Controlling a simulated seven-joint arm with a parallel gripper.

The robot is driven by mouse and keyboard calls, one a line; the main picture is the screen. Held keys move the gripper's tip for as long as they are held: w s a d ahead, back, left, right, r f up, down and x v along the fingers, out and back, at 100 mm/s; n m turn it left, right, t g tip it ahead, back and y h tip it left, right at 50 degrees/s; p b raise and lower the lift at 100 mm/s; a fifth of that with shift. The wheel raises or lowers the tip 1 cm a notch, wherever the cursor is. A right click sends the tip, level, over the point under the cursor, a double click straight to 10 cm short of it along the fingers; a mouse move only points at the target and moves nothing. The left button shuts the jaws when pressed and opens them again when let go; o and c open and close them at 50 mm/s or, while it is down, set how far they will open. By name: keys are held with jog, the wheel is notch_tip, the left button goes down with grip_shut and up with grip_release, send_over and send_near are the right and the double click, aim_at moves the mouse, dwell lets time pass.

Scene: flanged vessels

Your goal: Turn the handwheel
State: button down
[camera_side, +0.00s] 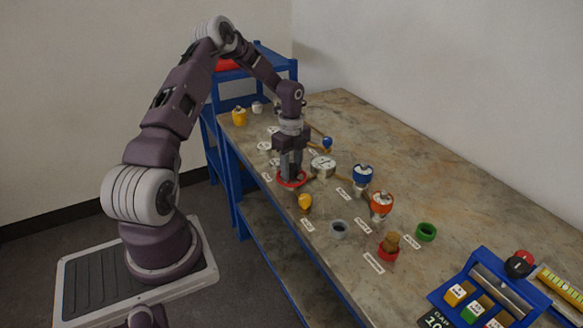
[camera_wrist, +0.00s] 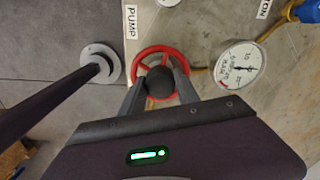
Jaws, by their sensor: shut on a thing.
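The red handwheel (camera_side: 280,181) lies flat near the left front edge of the table. In the wrist view its red rim (camera_wrist: 158,50) circles a dark round hub (camera_wrist: 160,82). My gripper (camera_side: 291,176) points straight down over the wheel. In the wrist view my gripper (camera_wrist: 160,88) has one finger on each side of the hub, inside or over the rim, and is shut on the handwheel. The fingers hide part of the near rim. A "PUMP" label (camera_wrist: 131,19) lies left of the wheel.
A round gauge (camera_side: 322,166) stands close right of the wheel, also in the wrist view (camera_wrist: 238,69). A blue control panel (camera_side: 490,290) is at the right end.

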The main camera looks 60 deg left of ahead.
aim_at(291, 166)
dwell(0.3)
jog(key=c, duration=0.9)
grip_release()
jog(key=shift+r, duration=0.15)
notch_tip(291, 166, up, 7)
jog(key=shift+f, duration=0.1)
